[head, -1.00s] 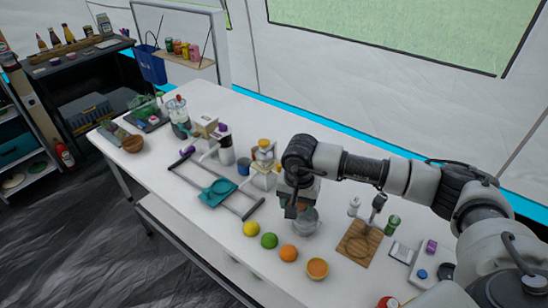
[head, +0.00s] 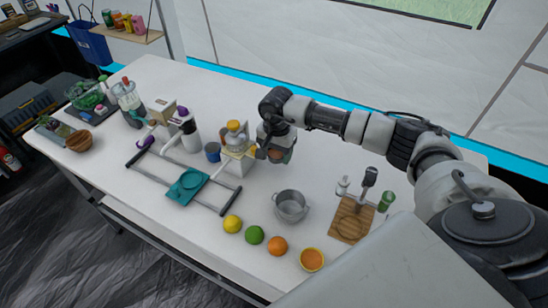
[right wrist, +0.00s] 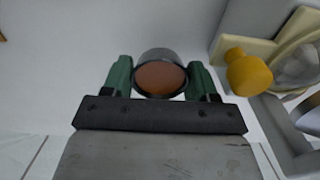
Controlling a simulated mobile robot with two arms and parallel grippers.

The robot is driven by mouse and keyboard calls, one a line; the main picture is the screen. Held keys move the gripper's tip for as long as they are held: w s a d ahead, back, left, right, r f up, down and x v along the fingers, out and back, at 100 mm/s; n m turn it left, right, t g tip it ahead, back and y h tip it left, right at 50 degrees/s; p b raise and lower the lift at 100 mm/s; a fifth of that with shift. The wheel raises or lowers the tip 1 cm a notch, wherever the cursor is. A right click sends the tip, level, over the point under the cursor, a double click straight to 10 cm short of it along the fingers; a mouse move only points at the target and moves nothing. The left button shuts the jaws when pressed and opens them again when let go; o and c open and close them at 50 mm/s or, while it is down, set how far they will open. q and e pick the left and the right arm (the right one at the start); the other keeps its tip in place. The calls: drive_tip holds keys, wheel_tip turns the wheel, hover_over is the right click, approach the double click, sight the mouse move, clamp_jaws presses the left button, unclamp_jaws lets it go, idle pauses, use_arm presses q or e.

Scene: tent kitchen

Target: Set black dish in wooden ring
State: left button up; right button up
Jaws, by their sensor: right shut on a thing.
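My right gripper (head: 271,152) is shut on a small round dish (right wrist: 161,76) with a dark rim and brown contents. In the right wrist view the dish sits between the green fingertips (right wrist: 160,80). In the head view only a brown part of the dish (head: 281,156) shows; the gripper hides the rest. The gripper is above the table, beside the yellow-topped machine (head: 236,150). A wooden board (head: 347,228) with a ring-like round shape lies to the right, apart from the gripper; I cannot tell its details. My left gripper is not in view.
A metal pot (head: 291,208) stands in front of the gripper. A lemon (head: 232,224), a lime (head: 254,235), an orange (head: 277,246) and an orange-filled bowl (head: 312,260) line the front edge. A teal tray (head: 178,193) on a rail frame is left. The table behind is clear.

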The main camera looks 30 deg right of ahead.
sight(277, 168)
drive_tip(key=f, duration=0.1)
drive_tip(key=f+b, duration=0.2)
drive_tip(key=shift+s+f, duration=0.25)
drive_tip(key=shift+f, duration=0.1)
drive_tip(key=shift+w+a, duration=0.15)
drive_tip(key=shift+w, duration=0.05)
drive_tip(key=shift+s+f, duration=0.1)
drive_tip(key=o, duration=0.7)
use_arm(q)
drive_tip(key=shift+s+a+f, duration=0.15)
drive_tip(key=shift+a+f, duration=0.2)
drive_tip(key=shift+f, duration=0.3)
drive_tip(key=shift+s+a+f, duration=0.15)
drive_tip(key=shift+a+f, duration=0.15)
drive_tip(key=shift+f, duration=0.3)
use_arm(e)
drive_tip(key=shift+o, duration=0.2)
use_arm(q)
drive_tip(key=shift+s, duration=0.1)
